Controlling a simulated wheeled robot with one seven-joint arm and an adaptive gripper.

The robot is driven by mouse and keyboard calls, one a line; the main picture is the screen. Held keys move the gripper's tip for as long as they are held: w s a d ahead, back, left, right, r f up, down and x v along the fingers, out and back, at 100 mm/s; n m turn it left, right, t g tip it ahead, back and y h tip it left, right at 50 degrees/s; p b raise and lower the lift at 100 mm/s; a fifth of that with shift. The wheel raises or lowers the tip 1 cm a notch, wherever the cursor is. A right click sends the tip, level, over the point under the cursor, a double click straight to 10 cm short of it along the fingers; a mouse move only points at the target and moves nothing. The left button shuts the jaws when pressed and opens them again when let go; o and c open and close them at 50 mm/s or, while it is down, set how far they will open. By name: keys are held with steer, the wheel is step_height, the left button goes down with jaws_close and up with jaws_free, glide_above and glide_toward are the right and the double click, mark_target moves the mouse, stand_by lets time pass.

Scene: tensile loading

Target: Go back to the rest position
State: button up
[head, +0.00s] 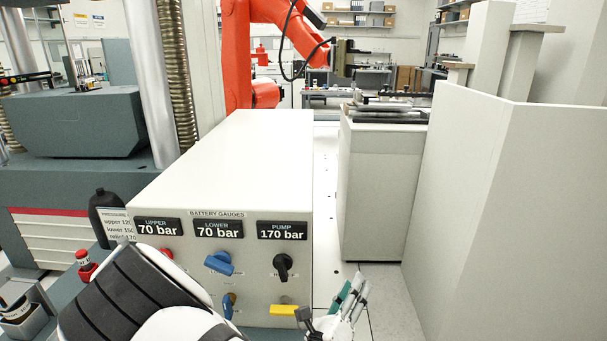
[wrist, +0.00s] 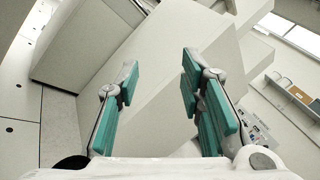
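My gripper (wrist: 158,80) shows in the wrist view with its two teal-padded fingers well apart and nothing between them. In the head view my gripper (head: 350,298) is at the bottom, just right of the front of the white battery gauge cabinet (head: 225,165), partly cut off by the frame edge. My arm fills the lower left of that view. The cabinet front carries a blue valve handle (head: 219,264), a black knob (head: 283,266) and a yellow handle (head: 284,310). I cannot tell whether my gripper touches the cabinet.
A large white panel (head: 510,200) stands on the right, and a white bench (head: 380,190) stands behind the gap. An orange robot arm (head: 240,60) is at the back. The testing machine (head: 80,125) is at the left. A floor strip (head: 330,200) between cabinet and bench is clear.

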steer(key=s+d+r+m+g+h+p, duration=0.1)
steer(key=s+d+r+m+g, duration=0.7)
steer(key=m, duration=0.4)
steer(key=s+d+r+m+g+h+p, duration=0.1)
steer(key=s+d+r+m+g+p, duration=0.1)
steer(key=s+d+r+m+g, duration=0.65)
steer(key=s+a+r+m+t+y+p, duration=0.1)
steer(key=s+a+r+m+y, duration=0.2)
steer(key=m, duration=0.6)
steer(key=s+a+r+m+t+y+p, duration=0.1)
steer(key=s+a+r+m+t+y, duration=0.1)
steer(key=s+a+r+m+y, duration=0.2)
steer(key=shift+s+a+r+m+y+p, duration=0.35)
steer(key=shift+s+r+m+y, duration=1.5)
steer(key=shift+s+m+y, duration=0.85)
steer(key=shift+s, duration=0.2)
